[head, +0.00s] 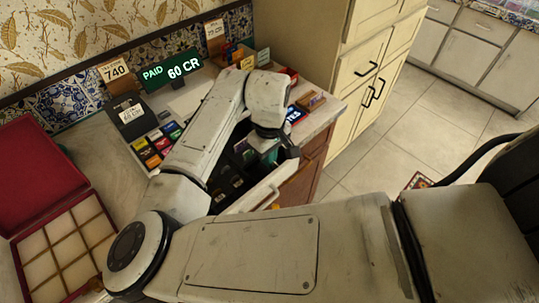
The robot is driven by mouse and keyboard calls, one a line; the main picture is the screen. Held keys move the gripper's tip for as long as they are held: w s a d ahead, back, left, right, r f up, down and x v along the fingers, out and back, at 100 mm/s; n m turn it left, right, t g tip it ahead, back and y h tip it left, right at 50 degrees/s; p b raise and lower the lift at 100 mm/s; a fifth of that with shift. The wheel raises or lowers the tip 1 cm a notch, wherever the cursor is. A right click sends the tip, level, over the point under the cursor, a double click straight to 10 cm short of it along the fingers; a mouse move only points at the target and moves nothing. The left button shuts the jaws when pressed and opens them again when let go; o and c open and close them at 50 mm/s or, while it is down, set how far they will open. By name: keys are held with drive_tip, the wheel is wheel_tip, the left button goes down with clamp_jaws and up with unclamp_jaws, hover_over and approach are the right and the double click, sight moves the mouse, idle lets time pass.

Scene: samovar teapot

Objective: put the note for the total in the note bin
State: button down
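A green lit display (172,70) on the counter reads "PAID 60 CR". My gripper (272,160) points down over a dark open drawer (228,184), mostly behind my own wrist. A small greenish piece shows by its fingers; I cannot tell whether it is a note in the grip or something in the drawer. A blue sign (296,115) ending in "TES" is partly hidden right of my wrist. The note bin itself is not clearly visible.
A dark register (129,115) bears a small white slip. Several coloured tiles (156,145) lie in front of it. An open red box (63,250) with a divided pale tray is at left. Cream cabinets (372,62) stand at right, beside open tiled floor.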

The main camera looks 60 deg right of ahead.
drive_tip(key=c, duration=1.8)
unclamp_jaws()
drive_tip(key=o, duration=0.5)
drive_tip(key=shift+o, duration=0.4)
drive_tip(key=o, duration=0.3)
drive_tip(key=shift+r+p, duration=3.55)
drive_tip(key=shift+p, duration=0.05)
